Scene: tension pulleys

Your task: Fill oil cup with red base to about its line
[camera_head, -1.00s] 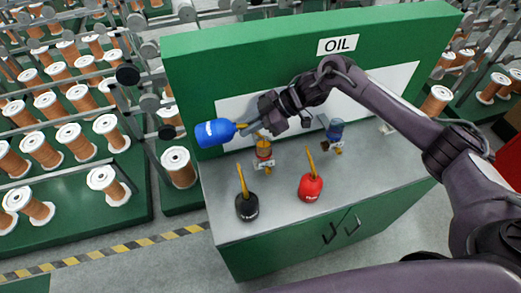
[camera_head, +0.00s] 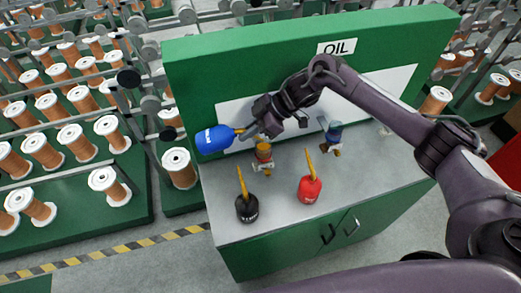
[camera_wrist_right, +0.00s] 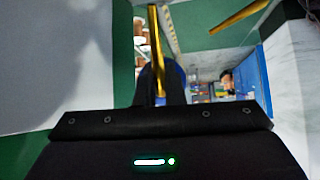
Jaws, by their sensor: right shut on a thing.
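My right gripper (camera_head: 249,132) is shut on the yellow spout of a blue oil can (camera_head: 213,140). The can is held in the air, tipped on its side, its body out to the left. The oil cup with a red-orange base (camera_head: 264,157) stands on the grey counter just below and right of the gripper. Its line and oil level are too small to read. In the right wrist view a yellow spout (camera_wrist_right: 157,50) rises from between dark fingers. My left gripper is not in view.
A cup with a blue part (camera_head: 333,137) stands to the right on the counter (camera_head: 280,208). A black can (camera_head: 247,208) and a red can (camera_head: 309,189), both with yellow spouts, stand in front. A green back panel (camera_head: 270,68) with an OIL sign rises behind.

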